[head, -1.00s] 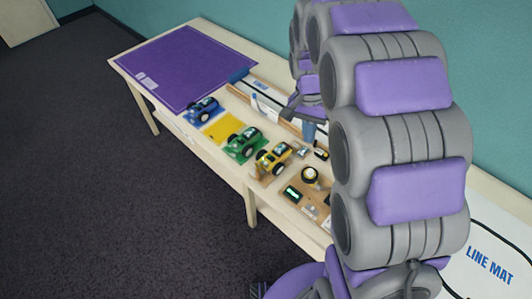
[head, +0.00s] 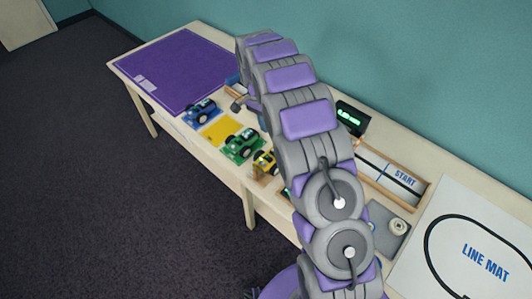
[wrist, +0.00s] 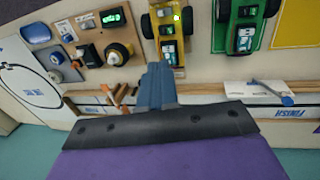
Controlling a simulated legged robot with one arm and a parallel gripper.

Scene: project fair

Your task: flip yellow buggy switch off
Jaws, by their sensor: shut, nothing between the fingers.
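The yellow buggy (wrist: 179,56) is at the top centre of the wrist view, with dark wheels, dark parts on its deck and a small green glow. I cannot make out its switch lever clearly. In the head view, the yellow buggy (head: 262,163) shows beside the green one, partly hidden by my arm. My gripper (wrist: 157,70) shows in the wrist view with its blue-grey fingers together and nothing between them. Its tips appear just beside the near end of the yellow buggy; I cannot tell whether they touch. My arm hides the gripper in the head view.
The green buggy (head: 243,146) and blue buggy (head: 201,112) stand left of the yellow one, with a yellow mat (head: 222,128) between them. A board with a lit display (wrist: 113,17) and a round knob (wrist: 119,52) lies close by. A wood-edged track (head: 398,176) runs behind.

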